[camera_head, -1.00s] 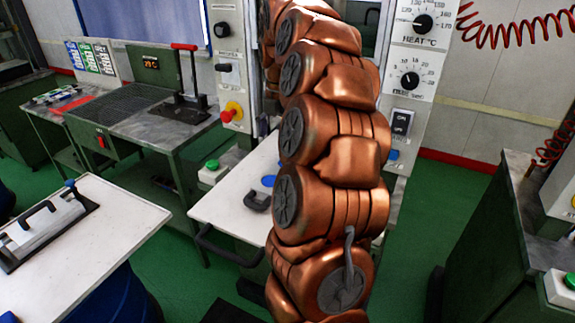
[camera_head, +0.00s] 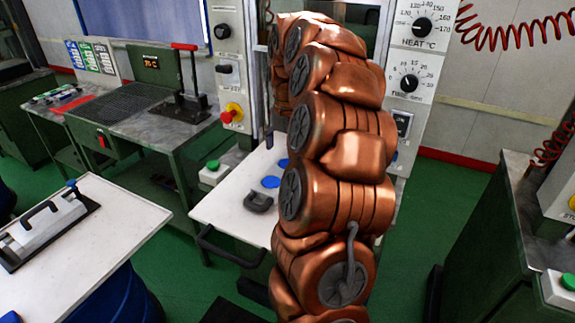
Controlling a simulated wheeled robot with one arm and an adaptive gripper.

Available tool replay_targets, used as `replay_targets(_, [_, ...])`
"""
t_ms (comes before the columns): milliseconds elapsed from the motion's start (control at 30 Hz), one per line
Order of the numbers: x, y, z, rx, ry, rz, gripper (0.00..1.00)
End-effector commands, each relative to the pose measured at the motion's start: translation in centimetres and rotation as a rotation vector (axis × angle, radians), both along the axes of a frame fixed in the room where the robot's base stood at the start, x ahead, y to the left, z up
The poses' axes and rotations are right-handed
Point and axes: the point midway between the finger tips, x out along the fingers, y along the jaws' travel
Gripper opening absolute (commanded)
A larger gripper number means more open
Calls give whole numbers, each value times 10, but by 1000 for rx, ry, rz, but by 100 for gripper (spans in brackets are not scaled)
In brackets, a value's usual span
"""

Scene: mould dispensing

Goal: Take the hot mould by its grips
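No piece can be told for certain as the hot mould. A white slab or drawer (camera_head: 225,210) stands out from the heated machine, with a dark bar handle (camera_head: 228,247) along its front edge. A dark grey curved grip (camera_head: 258,201) lies or stands on its top, beside blue round spots (camera_head: 270,182). My copper-coloured arm covers the slab's right part and much of the machine's opening. My gripper is not visible. It is hidden behind the arm or out of frame.
The machine panel has a heat dial (camera_head: 422,26) and a time dial (camera_head: 409,83). At the left, a white table (camera_head: 110,225) bears a silver block with black handles (camera_head: 42,228). A green bench (camera_head: 160,135) stands behind.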

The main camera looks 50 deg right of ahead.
Motion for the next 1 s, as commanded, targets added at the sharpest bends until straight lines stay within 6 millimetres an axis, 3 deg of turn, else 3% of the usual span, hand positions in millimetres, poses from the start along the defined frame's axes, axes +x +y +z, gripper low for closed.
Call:
replay_targets(400, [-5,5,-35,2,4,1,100])
replay_targets(667, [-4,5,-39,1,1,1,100])
replay_targets(1000, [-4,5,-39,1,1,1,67])
